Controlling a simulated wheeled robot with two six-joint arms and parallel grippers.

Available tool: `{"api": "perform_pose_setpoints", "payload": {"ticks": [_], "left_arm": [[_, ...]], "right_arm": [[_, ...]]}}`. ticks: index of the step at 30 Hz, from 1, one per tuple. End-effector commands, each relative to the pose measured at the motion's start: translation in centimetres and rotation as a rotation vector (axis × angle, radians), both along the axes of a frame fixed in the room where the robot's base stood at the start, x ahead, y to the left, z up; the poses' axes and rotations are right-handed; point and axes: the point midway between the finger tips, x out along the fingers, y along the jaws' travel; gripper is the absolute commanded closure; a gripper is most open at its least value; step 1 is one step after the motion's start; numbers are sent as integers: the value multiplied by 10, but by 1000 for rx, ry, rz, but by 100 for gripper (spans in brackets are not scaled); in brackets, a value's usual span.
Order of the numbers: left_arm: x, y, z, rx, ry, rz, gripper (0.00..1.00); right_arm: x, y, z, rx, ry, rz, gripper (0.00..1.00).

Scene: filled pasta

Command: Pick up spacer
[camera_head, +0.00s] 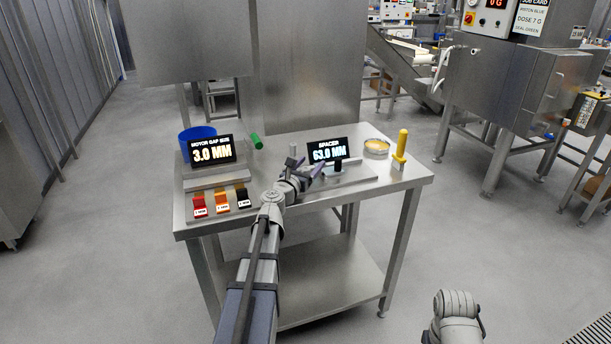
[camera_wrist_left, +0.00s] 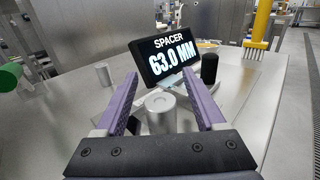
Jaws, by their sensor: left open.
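In the left wrist view a silver metal cylinder (camera_wrist_left: 161,112), likely the spacer, stands upright between the two purple fingers of my left gripper (camera_wrist_left: 158,95). The fingers are open, with a gap on each side of it. Behind it a black sign (camera_wrist_left: 162,54) reads "SPACER 63.0 MM"; it also shows in the head view (camera_head: 328,150). In the head view my left gripper (camera_head: 306,168) is over the table in front of this sign, and I cannot make out the cylinder between its fingers. My right gripper is out of view.
A black cylinder (camera_wrist_left: 209,69) stands right of the sign and a smaller grey cylinder (camera_wrist_left: 103,74) left of it.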

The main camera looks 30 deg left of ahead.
Motion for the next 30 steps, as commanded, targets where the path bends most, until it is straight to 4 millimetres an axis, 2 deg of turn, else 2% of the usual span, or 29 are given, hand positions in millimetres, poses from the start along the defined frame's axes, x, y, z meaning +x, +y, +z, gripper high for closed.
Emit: {"api": "perform_pose_setpoints", "payload": {"ticks": [2,20,30], "left_arm": [[0,0,0,0,0,0,33],[-1,0,0,0,0,0,100],[-1,0,0,0,0,0,100]], "right_arm": [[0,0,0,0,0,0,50],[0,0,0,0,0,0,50],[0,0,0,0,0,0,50]]}}
